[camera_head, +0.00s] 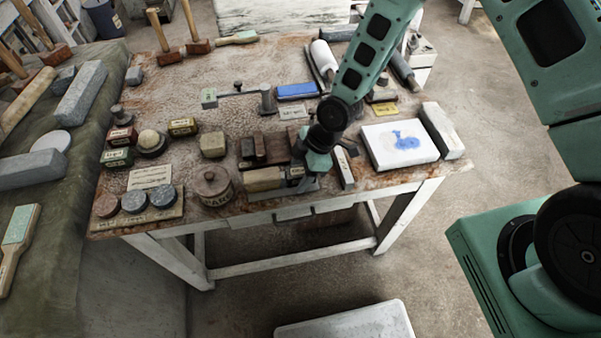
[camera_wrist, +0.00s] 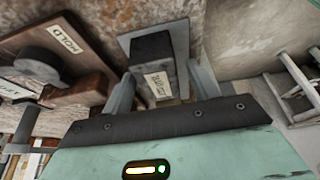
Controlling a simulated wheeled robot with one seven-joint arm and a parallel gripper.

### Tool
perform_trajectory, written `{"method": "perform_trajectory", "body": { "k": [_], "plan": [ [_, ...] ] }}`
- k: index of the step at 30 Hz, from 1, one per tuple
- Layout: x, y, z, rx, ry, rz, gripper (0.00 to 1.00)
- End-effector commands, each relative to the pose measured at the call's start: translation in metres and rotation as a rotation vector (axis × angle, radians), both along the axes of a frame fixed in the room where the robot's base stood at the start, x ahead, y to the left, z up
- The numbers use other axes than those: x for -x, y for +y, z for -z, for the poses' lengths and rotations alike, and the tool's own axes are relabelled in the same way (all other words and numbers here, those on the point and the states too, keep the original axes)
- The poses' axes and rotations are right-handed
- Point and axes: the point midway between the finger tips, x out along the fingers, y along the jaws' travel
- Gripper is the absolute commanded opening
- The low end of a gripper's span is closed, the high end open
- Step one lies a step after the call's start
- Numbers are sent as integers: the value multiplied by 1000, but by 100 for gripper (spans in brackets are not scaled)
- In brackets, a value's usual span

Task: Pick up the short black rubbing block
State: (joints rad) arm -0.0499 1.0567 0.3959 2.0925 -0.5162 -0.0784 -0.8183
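The short black rubbing block (camera_wrist: 152,48) shows in the wrist view, with a pale label on its near face and a grey plate (camera_wrist: 180,35) under or behind it. My gripper (camera_wrist: 160,72) is open, with one finger on each side of the block and gaps showing beside it. In the head view my gripper (camera_head: 309,182) is low at the front edge of the table, by the dark block (camera_head: 296,171), which my arm partly hides. I cannot tell whether either finger touches the block.
On the table, a pale wooden block (camera_head: 264,180), a lidded jar (camera_head: 214,188) and a white slab with a blue mark (camera_head: 400,145) stand near my gripper. Floor lies beyond the front edge.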

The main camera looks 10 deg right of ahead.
Motion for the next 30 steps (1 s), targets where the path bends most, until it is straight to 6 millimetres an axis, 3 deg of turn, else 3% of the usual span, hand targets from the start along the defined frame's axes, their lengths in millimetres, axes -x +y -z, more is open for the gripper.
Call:
{"method": "perform_trajectory", "body": {
  "k": [1, 5, 6, 17, 30],
  "plan": [
    [0, 0, 0, 0, 0, 0, 45],
    [0, 0, 0, 0, 0, 0, 9],
    [0, 0, 0, 0, 0, 0, 6],
    [-1, 0, -10, -2, -3, 1, 6],
    [-1, 0, -87, -1, -4, 2, 6]
  ]
}}
